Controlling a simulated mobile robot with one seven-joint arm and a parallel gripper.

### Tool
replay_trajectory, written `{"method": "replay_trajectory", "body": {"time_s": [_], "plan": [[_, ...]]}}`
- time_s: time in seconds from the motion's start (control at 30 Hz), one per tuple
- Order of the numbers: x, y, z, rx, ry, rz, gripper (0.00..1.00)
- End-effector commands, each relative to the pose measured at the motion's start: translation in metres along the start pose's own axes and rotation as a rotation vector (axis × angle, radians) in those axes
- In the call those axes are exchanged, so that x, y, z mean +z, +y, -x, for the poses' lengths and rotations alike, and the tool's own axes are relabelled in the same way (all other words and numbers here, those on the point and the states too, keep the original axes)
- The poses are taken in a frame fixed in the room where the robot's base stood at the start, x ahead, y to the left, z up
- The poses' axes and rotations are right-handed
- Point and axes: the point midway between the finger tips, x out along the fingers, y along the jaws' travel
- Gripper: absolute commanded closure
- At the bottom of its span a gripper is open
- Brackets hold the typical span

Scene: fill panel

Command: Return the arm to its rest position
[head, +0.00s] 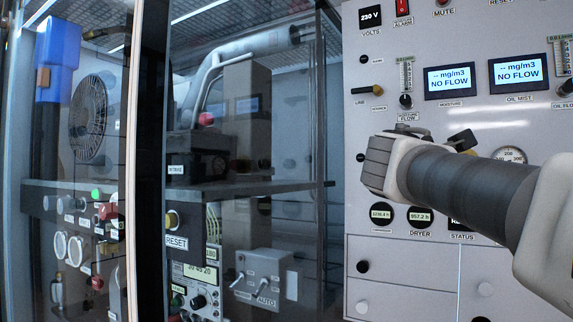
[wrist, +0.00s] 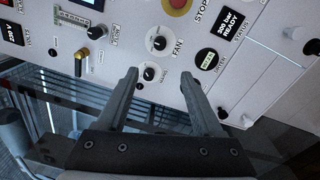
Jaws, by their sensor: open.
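My gripper (wrist: 160,78) shows in the wrist view with its two dark fingers spread apart and nothing between them. The fingers point at the control panel (wrist: 112,42), with a small dial (wrist: 151,72) seen between them and the FAN knob (wrist: 158,42) just beyond. Whether the fingertips touch the panel cannot be told. In the head view my arm (head: 470,188) reaches in from the right, in front of the grey panel (head: 395,268). My gripper's fingertips are not clear there, and my wrist hides part of the panel.
A glass-fronted cabinet (head: 330,184) with machinery and a shelf stands left of the panel. Panel fittings near my arm include two NO FLOW displays (head: 450,80) and a flow knob (head: 405,101). In the wrist view a red STOP button (wrist: 178,4) sits at the top.

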Motion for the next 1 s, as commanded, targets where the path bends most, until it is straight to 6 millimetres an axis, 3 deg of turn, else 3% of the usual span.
{"method": "replay_trajectory", "body": {"time_s": [0.37, 0.47, 0.53, 0.67, 0.77, 1.0], "plan": [[0.000, 0.000, 0.000, -0.001, 0.000, 0.000, 0.32], [0.000, -0.008, 0.003, -0.021, 0.003, -0.027, 0.32], [0.000, -0.024, 0.010, -0.064, 0.007, -0.084, 0.32], [-0.001, -0.079, 0.035, -0.216, 0.012, -0.278, 0.32], [-0.006, -0.134, 0.065, -0.375, 0.002, -0.466, 0.32], [-0.030, -0.262, 0.158, -0.782, -0.080, -0.886, 0.32]]}}
